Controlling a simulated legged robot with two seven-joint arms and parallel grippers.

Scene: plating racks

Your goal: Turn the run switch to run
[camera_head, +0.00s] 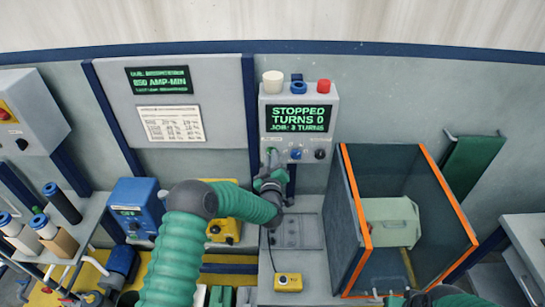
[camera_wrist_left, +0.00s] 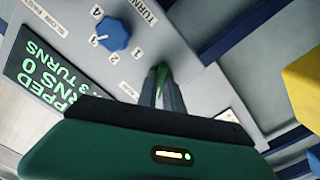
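The control box (camera_head: 277,99) on the back wall has a screen (camera_head: 299,118) reading STOPPED, TURNS 0, JOB: 3 TURNS. Below the screen sit a green run switch (camera_head: 271,152) at the left, a blue knob (camera_head: 296,154) and a black knob (camera_head: 320,154). My left gripper (camera_head: 270,166) is at the green switch. In the left wrist view its fingers (camera_wrist_left: 165,92) are close together with the green switch (camera_wrist_left: 161,75) between them, partly hidden. The blue knob (camera_wrist_left: 113,33) is beside them, clear of the fingers. Only part of my right arm shows at the bottom right; its fingers are unclear.
Red, blue and white pieces top the control box. Right of it stands an orange-edged, dark-walled enclosure (camera_head: 362,222). A small yellow box (camera_head: 288,282) lies on the bench below. A blue device (camera_head: 137,208) stands left of my left arm.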

